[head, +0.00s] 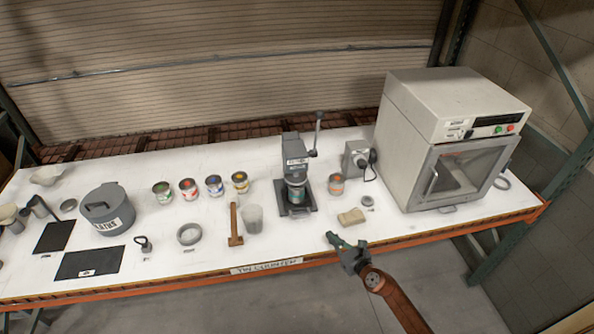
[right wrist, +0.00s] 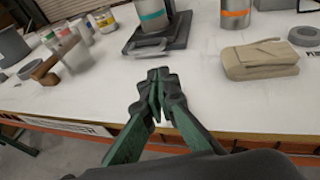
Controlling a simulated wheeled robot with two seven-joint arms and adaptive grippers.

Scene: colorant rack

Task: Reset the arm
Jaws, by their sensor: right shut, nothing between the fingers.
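My right gripper (head: 336,242) hangs at the front edge of the white counter in the head view, with its arm coming in from the lower right. In the right wrist view its green and black fingers (right wrist: 157,75) are closed together at the tips with nothing between them. My left gripper is not in view.
A grey press (head: 296,165) holding a can stands behind the gripper. A large oven (head: 450,140) stands at the right. The floor in front is clear.

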